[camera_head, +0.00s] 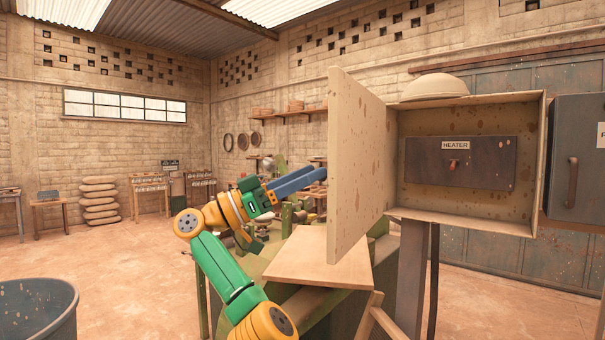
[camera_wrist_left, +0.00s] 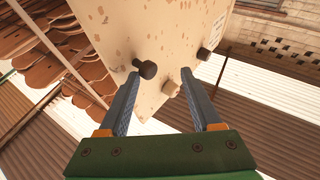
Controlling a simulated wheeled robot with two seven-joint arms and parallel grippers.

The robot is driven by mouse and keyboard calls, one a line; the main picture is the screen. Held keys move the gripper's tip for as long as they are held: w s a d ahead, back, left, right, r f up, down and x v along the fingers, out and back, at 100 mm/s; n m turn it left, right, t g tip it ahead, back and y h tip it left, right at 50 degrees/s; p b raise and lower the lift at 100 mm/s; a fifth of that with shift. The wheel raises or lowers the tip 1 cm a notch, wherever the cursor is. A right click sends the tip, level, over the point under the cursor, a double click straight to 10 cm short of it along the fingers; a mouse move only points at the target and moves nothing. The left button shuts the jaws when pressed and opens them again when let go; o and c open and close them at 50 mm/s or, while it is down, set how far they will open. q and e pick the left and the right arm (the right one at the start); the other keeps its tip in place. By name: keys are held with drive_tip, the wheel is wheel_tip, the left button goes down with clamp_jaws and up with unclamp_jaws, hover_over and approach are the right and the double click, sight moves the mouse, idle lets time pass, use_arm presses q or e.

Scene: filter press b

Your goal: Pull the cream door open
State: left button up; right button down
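The cream door (camera_head: 355,160) of the cream box (camera_head: 540,150) stands wide open, swung out to the left, with its inner face towards me. My left gripper (camera_head: 318,174) is left of the door, its blue-grey fingers reaching to the door's left edge. In the left wrist view the left gripper (camera_wrist_left: 160,75) is open, its fingers spread in front of the door's outer face (camera_wrist_left: 170,30). A dark knob (camera_wrist_left: 147,69), a small cream knob (camera_wrist_left: 170,88) and another dark stub (camera_wrist_left: 203,54) show there. Contact cannot be told. My right gripper is not in view.
Inside the box is a dark panel (camera_head: 461,170) labelled HEATER with a small lever. A grey cabinet (camera_head: 575,160) with a handle hangs to its right. A wooden board (camera_head: 300,262) on a green bench lies below the door. A blue-grey bin (camera_head: 35,305) stands front left.

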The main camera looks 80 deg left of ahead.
use_arm(q)
drive_tip(key=shift+a+f, duration=0.1)
drive_tip(key=shift+f, duration=0.05)
drive_tip(key=b+v, duration=0.2)
drive_tip(key=v, duration=0.5)
drive_tip(key=shift+s, duration=0.15)
